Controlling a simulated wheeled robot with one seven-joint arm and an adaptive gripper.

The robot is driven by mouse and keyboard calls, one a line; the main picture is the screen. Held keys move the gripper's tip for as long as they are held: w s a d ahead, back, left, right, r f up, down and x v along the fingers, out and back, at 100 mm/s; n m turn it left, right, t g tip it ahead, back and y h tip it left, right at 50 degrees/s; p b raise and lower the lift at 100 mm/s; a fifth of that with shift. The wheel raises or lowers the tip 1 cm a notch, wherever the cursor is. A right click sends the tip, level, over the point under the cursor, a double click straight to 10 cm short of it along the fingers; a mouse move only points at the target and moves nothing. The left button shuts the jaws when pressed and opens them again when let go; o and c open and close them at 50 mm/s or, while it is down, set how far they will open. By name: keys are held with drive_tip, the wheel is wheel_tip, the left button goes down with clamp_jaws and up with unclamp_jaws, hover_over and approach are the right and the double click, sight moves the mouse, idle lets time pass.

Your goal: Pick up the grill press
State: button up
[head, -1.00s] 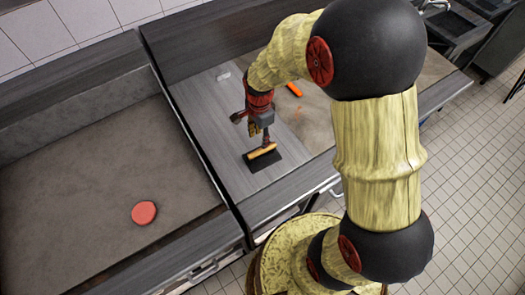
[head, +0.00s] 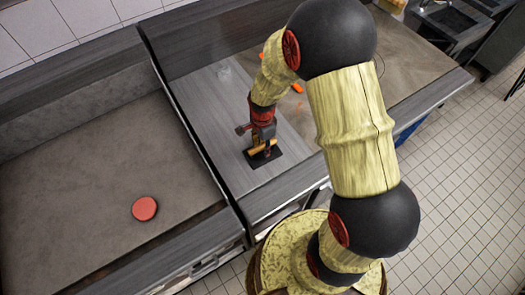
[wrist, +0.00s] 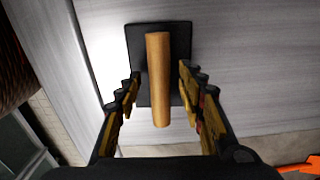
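The grill press is a flat black plate with a wooden handle (wrist: 158,80) on top. It lies on the grey counter, and its black plate (head: 274,159) shows under my gripper in the head view. My gripper (head: 263,147) points down over the press. In the wrist view my gripper (wrist: 160,105) is open, with one finger on each side of the handle and a gap on both sides. The fingers do not visibly touch the handle. In the head view the gripper hides part of the press.
A round red patty (head: 144,208) lies on the flat griddle surface (head: 80,170) at left. An orange object (head: 297,87) lies on the counter behind my arm. The grey counter (head: 205,105) left of the press is clear.

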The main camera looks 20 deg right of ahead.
drive_tip(key=shift+c, duration=0.7)
drive_tip(key=c, duration=0.7)
clamp_jaws()
drive_tip(key=shift+w+r, duration=0.1)
